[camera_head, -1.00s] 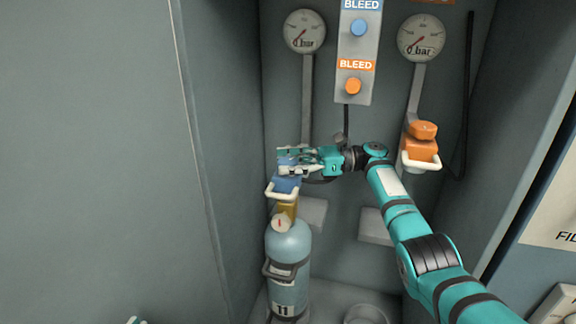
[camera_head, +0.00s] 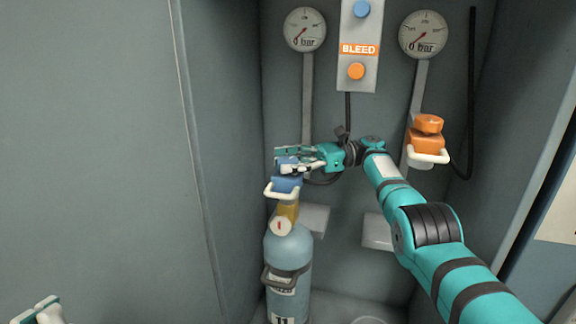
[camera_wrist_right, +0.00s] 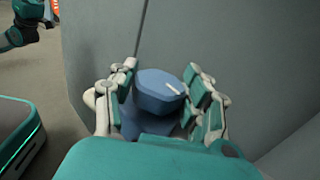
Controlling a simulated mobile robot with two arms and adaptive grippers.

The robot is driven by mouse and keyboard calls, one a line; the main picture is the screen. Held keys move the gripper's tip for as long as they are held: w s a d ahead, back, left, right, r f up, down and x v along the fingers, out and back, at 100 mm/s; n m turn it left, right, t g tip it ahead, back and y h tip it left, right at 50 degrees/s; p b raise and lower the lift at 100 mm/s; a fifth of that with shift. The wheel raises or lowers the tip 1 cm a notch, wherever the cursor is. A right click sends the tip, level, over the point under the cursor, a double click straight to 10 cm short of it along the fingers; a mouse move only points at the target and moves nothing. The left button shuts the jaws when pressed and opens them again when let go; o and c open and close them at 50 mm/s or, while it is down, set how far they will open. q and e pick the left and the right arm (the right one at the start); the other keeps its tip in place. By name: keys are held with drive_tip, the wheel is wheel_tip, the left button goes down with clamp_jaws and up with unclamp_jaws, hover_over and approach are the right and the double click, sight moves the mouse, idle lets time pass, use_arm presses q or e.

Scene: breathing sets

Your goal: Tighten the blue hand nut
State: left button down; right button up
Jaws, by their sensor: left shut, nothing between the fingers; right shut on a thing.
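The blue connector body (camera_head: 284,184) with a white handle shows just below, on top of the blue-grey cylinder (camera_head: 290,248). My left gripper (camera_head: 42,308) is at the bottom left corner of the head view, partly cut off, away from the cylinder and empty.
An orange connector (camera_head: 427,138) hangs at the right under a gauge (camera_head: 424,34). Another gauge (camera_head: 305,29) hangs above the cylinder. A bleed panel (camera_head: 359,50) with a blue and an orange button is between them. Cabinet walls close in on both sides.

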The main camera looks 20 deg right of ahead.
idle(0.4)
drive_tip(key=o, duration=1.2)
